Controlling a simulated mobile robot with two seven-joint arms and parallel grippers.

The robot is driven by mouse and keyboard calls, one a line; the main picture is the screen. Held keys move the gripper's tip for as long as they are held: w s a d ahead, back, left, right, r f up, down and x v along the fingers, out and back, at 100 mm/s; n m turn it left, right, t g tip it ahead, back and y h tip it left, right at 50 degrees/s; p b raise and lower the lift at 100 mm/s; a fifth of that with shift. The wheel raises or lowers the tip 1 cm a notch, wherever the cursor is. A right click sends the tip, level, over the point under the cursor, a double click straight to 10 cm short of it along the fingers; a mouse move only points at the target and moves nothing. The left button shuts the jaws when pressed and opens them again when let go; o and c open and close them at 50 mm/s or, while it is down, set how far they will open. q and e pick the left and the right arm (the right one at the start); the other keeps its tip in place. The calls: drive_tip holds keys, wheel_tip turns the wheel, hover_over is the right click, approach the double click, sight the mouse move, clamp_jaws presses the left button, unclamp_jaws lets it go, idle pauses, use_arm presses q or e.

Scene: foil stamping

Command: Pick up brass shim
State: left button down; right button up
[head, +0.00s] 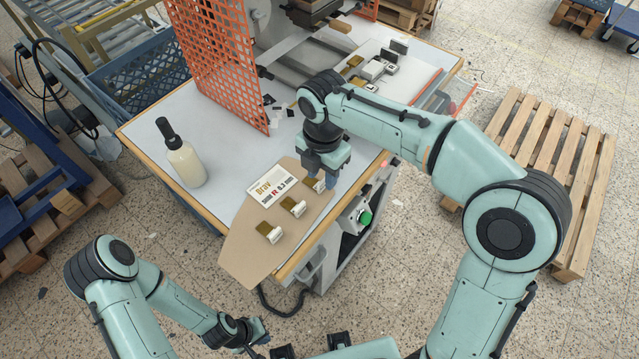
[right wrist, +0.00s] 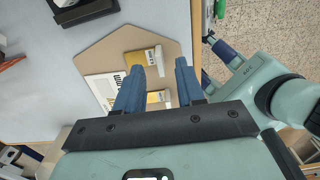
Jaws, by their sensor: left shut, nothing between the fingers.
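Three brass shims with pale clips lie in a row on a tan board: the far one (head: 312,184), the middle one (head: 292,206) and the near one (head: 268,231). The board (head: 245,262) lies along the table's front edge. My right gripper (head: 326,172) points down above the board's far end, close beside the far shim and partly over it. In the right wrist view my right gripper (right wrist: 158,70) is open. One brass shim (right wrist: 138,58) shows just beyond its fingertips, another (right wrist: 157,97) between the fingers. My left gripper (head: 260,332) is shut, low and off the table.
A printed card (head: 268,186) lies on the board by the shims. A capped bottle (head: 182,155) stands on the table at left. An orange mesh guard (head: 215,60) rises behind. A wooden pallet (head: 560,150) stands at right.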

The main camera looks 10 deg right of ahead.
wheel_tip(320, 180, down, 2)
drive_tip(key=shift+f, duration=0.1)
drive_tip(key=shift+c, duration=0.3)
clamp_jaws()
drive_tip(key=shift+r, duration=0.2)
